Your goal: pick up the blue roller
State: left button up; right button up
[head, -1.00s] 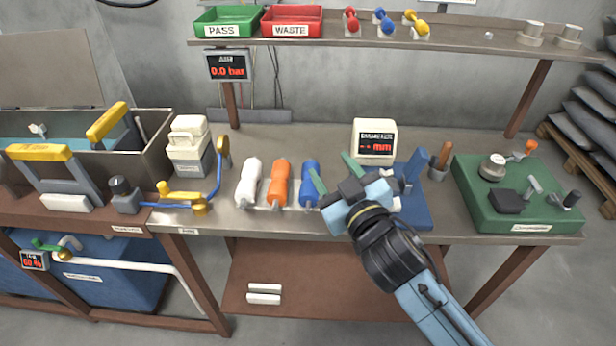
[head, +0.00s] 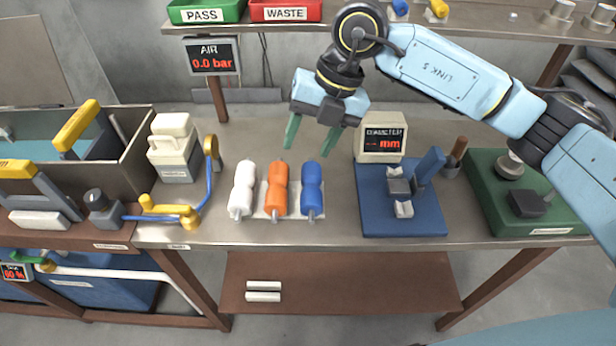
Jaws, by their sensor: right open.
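The blue roller (head: 312,190) lies on the metal bench in the head view, at the right end of a row of three. An orange roller (head: 277,190) lies left of it, and a white roller (head: 243,190) lies left of that. My right gripper (head: 307,143) has its two green fingers apart, with nothing between them. It points down above and behind the rollers, its fingertips close to the far ends of the orange and blue ones in the picture. It appears clear of them. My left gripper is out of view.
The blue gauge base (head: 432,222) with the diameter display (head: 383,140) stands right of the rollers. A green base (head: 480,190) is further right. A blue hose and yellow valve (head: 170,210) lie left. An upper shelf (head: 300,30) holds the PASS and WASTE trays.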

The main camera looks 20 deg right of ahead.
jog(key=w+d+h, duration=0.1)
jog(key=d+h, duration=0.1)
jog(key=d, duration=0.1)
send_over(313, 176)
jog(key=shift+m, duration=0.4)
jog(key=f, duration=0.6)
jog(key=shift+s+d+f, duration=0.2)
jog(key=shift+s+d, duration=0.1)
jog(key=shift+d, duration=0.1)
jog(key=shift+w+a+f, duration=0.1)
jog(key=shift+a+f, duration=0.05)
jog(key=shift+f, duration=0.85)
jog(key=shift+w+a+f, duration=0.1)
jog(key=shift+f, duration=0.95)
jog(key=shift+w+a+f, duration=0.1)
jog(key=shift+a+f, duration=0.05)
jog(key=shift+f, duration=0.85)
jog(key=c, duration=0.9)
notch_tip(313, 176, up, 10)
jog(key=shift+r, duration=0.1)
